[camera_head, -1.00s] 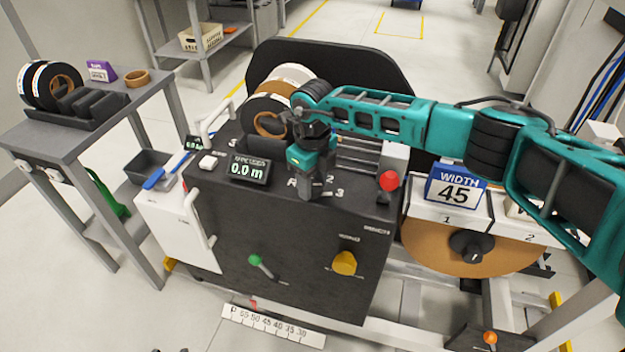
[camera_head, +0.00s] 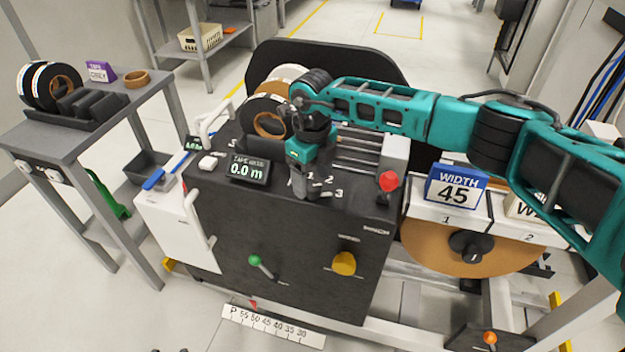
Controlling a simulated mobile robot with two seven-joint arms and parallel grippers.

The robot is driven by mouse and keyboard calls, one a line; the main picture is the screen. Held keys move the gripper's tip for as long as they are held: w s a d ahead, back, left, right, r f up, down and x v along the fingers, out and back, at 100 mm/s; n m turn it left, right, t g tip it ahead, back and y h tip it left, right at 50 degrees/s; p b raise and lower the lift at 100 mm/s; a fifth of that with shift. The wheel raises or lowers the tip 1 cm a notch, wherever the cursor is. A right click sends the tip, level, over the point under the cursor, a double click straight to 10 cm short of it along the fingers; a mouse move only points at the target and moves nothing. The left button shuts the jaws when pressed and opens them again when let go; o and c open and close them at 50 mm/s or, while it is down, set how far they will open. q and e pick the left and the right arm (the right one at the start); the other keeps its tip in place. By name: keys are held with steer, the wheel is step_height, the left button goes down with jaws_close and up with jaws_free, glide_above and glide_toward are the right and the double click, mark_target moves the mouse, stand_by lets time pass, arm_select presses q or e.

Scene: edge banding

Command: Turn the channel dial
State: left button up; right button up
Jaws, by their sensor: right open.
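The channel dial is not clearly visible. The printed numbers 1, 2 and 3 on the dark machine top (camera_head: 352,202) appear to mark its place, and my gripper covers the spot beside them. My right gripper (camera_head: 300,190) points down at the machine top just left of these numbers. It is open, with its fingers low over the surface. I cannot tell whether the fingers are around the dial or touching it. My left gripper is not in view.
A display (camera_head: 248,170) reading 0.0 m stands left of the gripper. A red knob (camera_head: 388,181) stands to its right. Tape rolls (camera_head: 268,123) sit behind it. A blue sign (camera_head: 455,187) reads WIDTH 45. A green-tipped lever (camera_head: 254,260) and yellow knob (camera_head: 344,263) are on the front.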

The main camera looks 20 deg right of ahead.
mark_target(313, 185)
step_height(313, 185, up, 11)
stand_by(0.3)
